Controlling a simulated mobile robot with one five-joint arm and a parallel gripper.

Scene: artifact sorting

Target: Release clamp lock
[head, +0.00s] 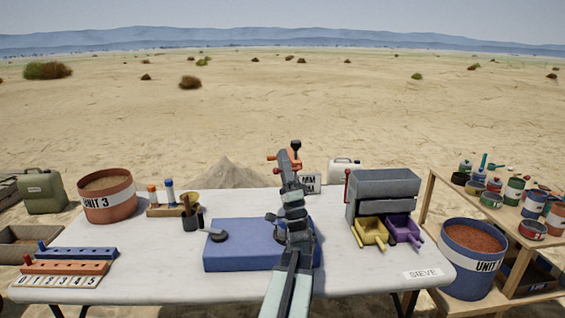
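My arm reaches up the middle of the head view from the bottom edge, over the blue block and toward the table's far edge. My gripper (289,170) is at its far end, small and partly merged with what is behind it; whether it is open or shut cannot be made out. Right at it is a device with a short orange handle (271,157) to the left and a black knob (295,144) on top. This may be the clamp with its lock. Its lower part is hidden by my arm, and I cannot tell whether my gripper touches it.
The blue block (235,254) with dark round pieces lies under my arm on the white table (150,243). The grey sieve box (385,186) with yellow and purple trays stands right. Racks (65,268), a tool holder and the UNIT 3 tub (107,204) stand left.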

